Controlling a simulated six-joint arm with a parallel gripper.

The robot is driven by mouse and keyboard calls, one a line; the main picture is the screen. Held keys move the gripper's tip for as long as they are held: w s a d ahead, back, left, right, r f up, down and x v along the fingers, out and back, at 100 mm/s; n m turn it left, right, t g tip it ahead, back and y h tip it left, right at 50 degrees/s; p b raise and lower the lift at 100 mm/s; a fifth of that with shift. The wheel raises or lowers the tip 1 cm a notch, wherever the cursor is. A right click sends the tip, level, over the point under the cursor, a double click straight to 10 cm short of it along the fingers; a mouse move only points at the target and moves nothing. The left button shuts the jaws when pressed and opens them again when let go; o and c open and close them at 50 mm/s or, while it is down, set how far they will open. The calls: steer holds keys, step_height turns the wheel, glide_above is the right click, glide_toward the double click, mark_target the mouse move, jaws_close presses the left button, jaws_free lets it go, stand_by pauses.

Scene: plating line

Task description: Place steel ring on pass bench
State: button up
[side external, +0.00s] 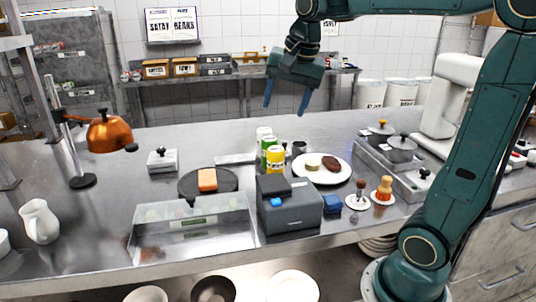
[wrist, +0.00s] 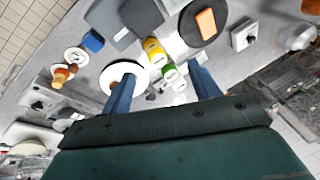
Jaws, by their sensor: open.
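My gripper (side external: 286,110) is open and empty, its two blue fingers pointing down, high above the back part of the steel worktop. In the wrist view its fingers (wrist: 163,76) stand wide apart, with the cans and small items far below. A small grey metal cylinder (side external: 299,148) stands behind the white plate, beside the cans; it may be the steel ring, but it is too small to be sure. I cannot tell which surface is the pass bench; the steel worktop (side external: 110,215) fills the middle of the side view.
A white plate (side external: 338,163) with two round foods lies right of the yellow (side external: 275,160) and green cans. A grey box (side external: 290,212), a clear tray (side external: 192,245) and a dark round board (side external: 226,188) with an orange block are nearer. A copper lamp (side external: 108,135) overhangs the left.

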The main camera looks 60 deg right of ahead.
steer(key=s+a+f+n, duration=0.2)
steer(key=s+a+n, duration=0.1)
steer(key=s+n, duration=0.1)
steer(key=s+a+f+n+t, duration=0.1)
steer(key=s+a+f+n, duration=0.2)
steer(key=s, duration=0.3)
steer(key=s+a+f+n+t+y, duration=0.1)
steer(key=s+a+f+n, duration=0.1)
steer(key=s+n, duration=0.3)
steer(key=shift+s+a+f+n, duration=0.2)
steer(key=shift+s+a+n, duration=0.2)
steer(key=shift+a+n, duration=0.3)
